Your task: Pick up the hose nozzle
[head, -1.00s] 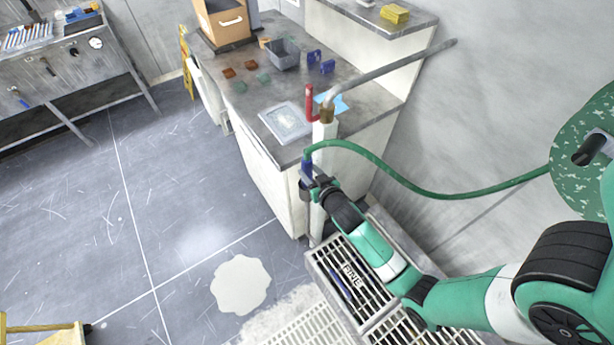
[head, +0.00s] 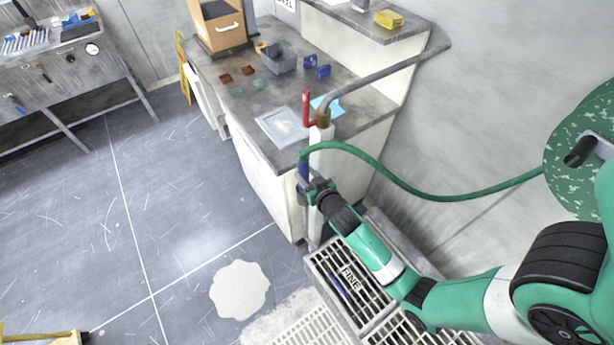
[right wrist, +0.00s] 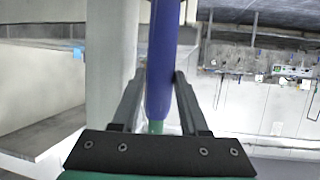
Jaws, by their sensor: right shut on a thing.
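The hose nozzle (head: 304,171) is blue and hangs upright at the end of a green hose, beside a white post. My right gripper (head: 309,188) is at the nozzle, low beside the bench corner. In the right wrist view the blue nozzle (right wrist: 161,65) runs down between the two dark fingers of the right gripper (right wrist: 158,100), which is shut on it. The nozzle's lower end is partly hidden by the gripper in the head view. My left gripper is not in view.
The green hose (head: 425,194) arcs right to a speckled green disc (head: 570,165) near the wall. A grey pipe and red lever (head: 306,107) top the post. The bench (head: 230,105) holds a tray and a bin. Slatted grates (head: 352,280) lie below my right arm.

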